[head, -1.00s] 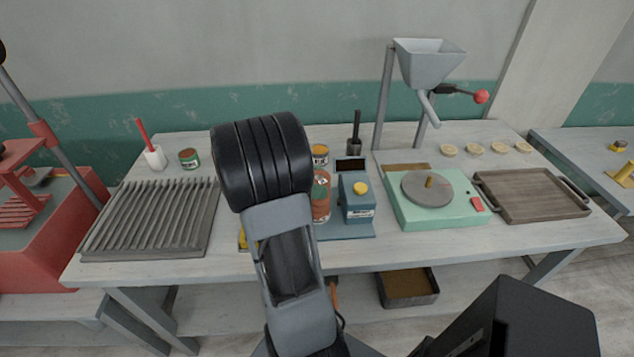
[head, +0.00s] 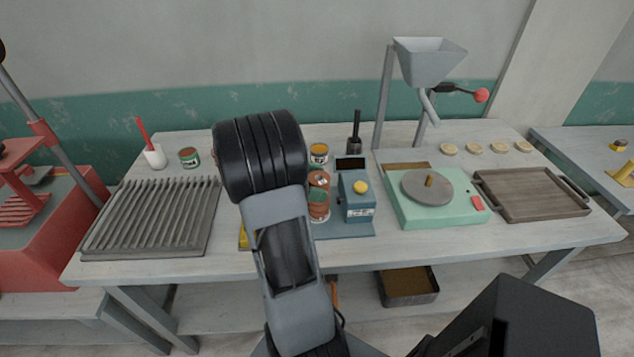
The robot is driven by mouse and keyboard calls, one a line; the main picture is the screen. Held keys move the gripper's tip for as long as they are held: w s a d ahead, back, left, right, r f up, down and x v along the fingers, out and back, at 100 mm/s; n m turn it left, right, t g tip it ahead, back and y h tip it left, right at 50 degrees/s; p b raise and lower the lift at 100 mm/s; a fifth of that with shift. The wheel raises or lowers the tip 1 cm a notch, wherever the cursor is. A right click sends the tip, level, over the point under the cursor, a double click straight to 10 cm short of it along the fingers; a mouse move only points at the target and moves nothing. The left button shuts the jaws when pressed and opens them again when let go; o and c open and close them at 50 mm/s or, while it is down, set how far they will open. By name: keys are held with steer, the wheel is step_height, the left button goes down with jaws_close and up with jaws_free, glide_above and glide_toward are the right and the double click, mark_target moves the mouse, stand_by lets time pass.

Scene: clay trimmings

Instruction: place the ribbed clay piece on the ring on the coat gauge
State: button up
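The blue device (head: 357,203) with a yellow knob and a dark display, on a blue base plate in the middle of the bench, looks like the coat gauge. On its base, left of the knob housing, stands a reddish-brown upright piece (head: 319,204) with a green band. I cannot tell whether this is the ribbed clay piece, and I make out no ring under it. My arm's black and grey links cover the area just left of it. My gripper does not show; it is hidden behind or beyond those links.
A grooved grey rack (head: 150,222) lies at the left. Small cans (head: 318,154) and a black brush (head: 355,135) stand behind the gauge.

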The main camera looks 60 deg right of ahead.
steer(key=shift+r, duration=0.25)
steer(key=v, duration=1.2)
steer(key=s+a+f+m+t+y, duration=0.1)
steer(key=a+m+t+y, duration=0.2)
steer(key=a+t, duration=0.4)
steer(key=s+a+f+m+t+y, duration=0.1)
steer(key=a+m+t+y, duration=0.3)
steer(key=a, duration=1.6)
steer(key=shift+s+a+f+t+y+b, duration=0.2)
steer(key=shift+s+f+t+y+b, duration=0.25)
steer(key=shift+t, duration=1.35)
steer(key=shift+w+f, duration=0.1)
steer(key=shift+w, duration=0.05)
steer(key=shift+c, duration=0.2)
